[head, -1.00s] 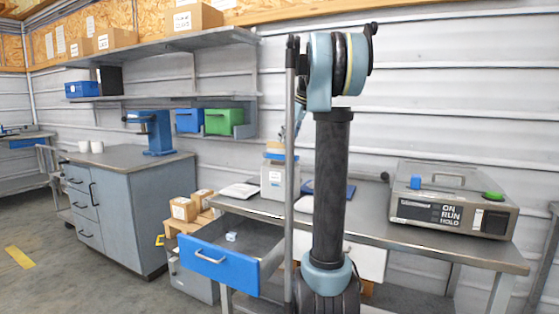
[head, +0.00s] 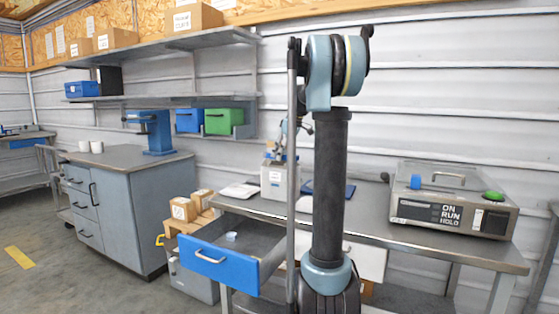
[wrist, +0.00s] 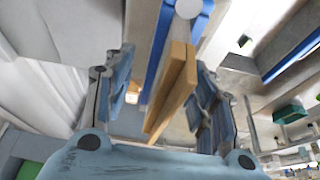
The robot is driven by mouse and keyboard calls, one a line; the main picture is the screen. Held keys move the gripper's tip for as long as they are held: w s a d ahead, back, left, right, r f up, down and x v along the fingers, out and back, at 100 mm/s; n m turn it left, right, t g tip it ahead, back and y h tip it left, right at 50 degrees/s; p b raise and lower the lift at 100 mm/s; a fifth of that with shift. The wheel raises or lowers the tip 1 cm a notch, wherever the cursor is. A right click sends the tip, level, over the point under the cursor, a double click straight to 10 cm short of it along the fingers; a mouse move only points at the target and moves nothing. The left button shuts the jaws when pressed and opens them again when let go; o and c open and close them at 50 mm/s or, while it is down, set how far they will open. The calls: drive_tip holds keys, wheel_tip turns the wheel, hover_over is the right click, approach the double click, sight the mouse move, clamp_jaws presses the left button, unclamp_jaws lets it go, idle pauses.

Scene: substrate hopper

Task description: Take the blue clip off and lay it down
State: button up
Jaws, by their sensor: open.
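A white container (head: 272,182) stands at the left of the steel bench, partly behind my arm. My gripper (head: 277,152) is at its top; its details are small and partly hidden there. In the wrist view my gripper (wrist: 163,100) is open, its fingers on either side of a tan bar (wrist: 174,88). A gap shows between the bar and each finger. A blue strip (wrist: 158,45) runs beside the bar; I cannot tell whether it belongs to the clip.
A blue-fronted drawer (head: 215,263) stands open below the bench, with a small pale item (head: 231,237) inside. A white flat item (head: 240,190) and a dark blue flat item (head: 338,190) lie near the container. Bare bench (head: 375,215) shows left of the steel box.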

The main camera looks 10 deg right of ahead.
drive_tip(key=c, duration=1.1)
wheel_tip(320, 180, up, 17)
idle(1.0)
